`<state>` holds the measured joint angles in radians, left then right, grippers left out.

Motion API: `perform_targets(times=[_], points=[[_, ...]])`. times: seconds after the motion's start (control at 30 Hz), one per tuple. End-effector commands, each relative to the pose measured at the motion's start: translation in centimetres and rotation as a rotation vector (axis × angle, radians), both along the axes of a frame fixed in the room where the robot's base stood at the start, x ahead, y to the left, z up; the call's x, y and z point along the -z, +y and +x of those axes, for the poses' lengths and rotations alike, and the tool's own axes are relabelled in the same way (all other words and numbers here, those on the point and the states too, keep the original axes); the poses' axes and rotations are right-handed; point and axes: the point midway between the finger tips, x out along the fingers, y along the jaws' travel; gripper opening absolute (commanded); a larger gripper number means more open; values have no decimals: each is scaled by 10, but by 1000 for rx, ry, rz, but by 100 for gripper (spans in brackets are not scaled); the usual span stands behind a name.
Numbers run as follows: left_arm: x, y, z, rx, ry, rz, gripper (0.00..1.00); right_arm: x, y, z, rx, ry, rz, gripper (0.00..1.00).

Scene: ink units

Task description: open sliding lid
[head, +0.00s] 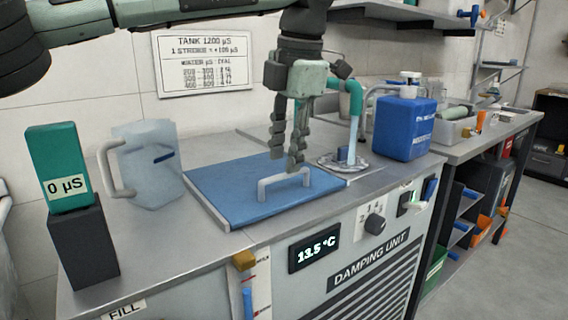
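The blue sliding lid (235,188) lies flat on the grey counter and looks closed over what is beneath it. Its pale grey arched handle (264,190) stands up from the lid's front half. Whether a fingertip touches the handle cannot be told. My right gripper is not in view.
A clear jug (150,175) and a green "0 µS" meter on a dark block (85,245) stand left of the lid. A teal tap (355,100) and blue canister (403,128) stand to the right. The damping unit's panel (345,262) is below.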

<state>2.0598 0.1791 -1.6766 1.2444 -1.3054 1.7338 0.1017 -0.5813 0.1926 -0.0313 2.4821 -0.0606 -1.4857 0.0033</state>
Motion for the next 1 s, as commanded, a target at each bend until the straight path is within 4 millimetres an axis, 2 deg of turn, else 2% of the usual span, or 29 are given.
perform_targets(times=[0.03, 0.2, 0.5, 0.57, 0.77, 1.0], points=[[8, 1, 1, 0, 1, 1, 31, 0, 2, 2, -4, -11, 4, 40], [23, 3, 4, 0, -1, -1, 31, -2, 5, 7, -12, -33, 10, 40], [27, 3, 4, 0, -1, -1, 31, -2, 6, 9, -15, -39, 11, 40], [27, 3, 4, 0, -1, -1, 26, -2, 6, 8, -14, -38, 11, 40], [26, 3, 4, 0, -1, -1, 1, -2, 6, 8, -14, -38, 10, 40], [26, 3, 4, 0, -1, -1, 0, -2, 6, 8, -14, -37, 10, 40]])
